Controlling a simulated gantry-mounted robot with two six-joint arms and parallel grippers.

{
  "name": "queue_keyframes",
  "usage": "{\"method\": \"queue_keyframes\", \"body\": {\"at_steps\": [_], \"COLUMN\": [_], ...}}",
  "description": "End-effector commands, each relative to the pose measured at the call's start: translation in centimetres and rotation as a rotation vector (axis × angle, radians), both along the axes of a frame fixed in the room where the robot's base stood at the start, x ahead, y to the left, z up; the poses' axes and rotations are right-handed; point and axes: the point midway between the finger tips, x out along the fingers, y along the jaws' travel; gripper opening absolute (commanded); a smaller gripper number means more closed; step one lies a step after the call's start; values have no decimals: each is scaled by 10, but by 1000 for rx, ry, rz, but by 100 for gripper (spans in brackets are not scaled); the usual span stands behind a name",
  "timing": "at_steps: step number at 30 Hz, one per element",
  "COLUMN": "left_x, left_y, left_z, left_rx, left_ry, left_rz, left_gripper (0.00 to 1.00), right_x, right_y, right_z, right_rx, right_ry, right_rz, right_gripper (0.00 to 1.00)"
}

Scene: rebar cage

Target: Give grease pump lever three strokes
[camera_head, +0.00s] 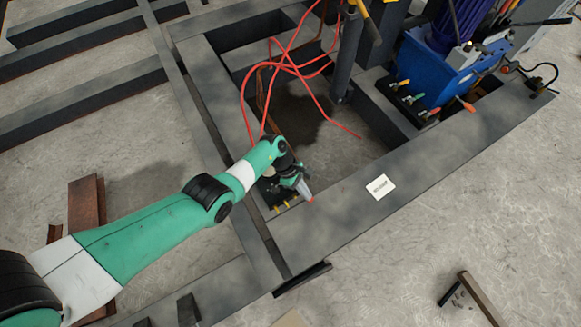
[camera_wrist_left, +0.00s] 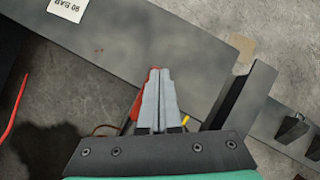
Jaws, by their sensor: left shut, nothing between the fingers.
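My left gripper (camera_head: 304,190) is low over the front beam of the frame, near its inner edge. In the left wrist view its grey fingers (camera_wrist_left: 158,78) are together with nothing between them. A red piece (camera_wrist_left: 138,102) shows along the left side of the fingers; I cannot tell whether it touches them or is a lever grip. Beside the gripper is a dark block with yellow fittings (camera_head: 281,207), partly hidden by the arm. I cannot clearly make out a grease pump lever. My right gripper is out of view.
Red hoses (camera_head: 290,66) loop over the frame opening. A blue power unit (camera_head: 440,65) with coloured levers stands at upper right. A white label (camera_head: 380,187) lies on the beam (camera_head: 335,215). A dark angled bar (camera_head: 478,298) lies on the floor at lower right, where concrete is mostly clear.

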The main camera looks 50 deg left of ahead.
Motion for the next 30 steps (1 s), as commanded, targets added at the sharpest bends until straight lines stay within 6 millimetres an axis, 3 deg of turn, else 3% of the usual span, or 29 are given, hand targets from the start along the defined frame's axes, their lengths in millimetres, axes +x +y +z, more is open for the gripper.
{"method": "queue_keyframes", "body": {"at_steps": [20, 30], "left_x": [-1, -1], "left_y": [-7, -7], "left_z": [-19, -19], "left_rx": [0, 0], "left_ry": [0, 1], "left_rz": [0, 0], "left_gripper": [0, 0], "right_x": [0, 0], "right_y": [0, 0], "right_z": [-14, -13], "right_rx": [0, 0], "right_ry": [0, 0], "right_rz": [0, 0], "right_gripper": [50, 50]}}
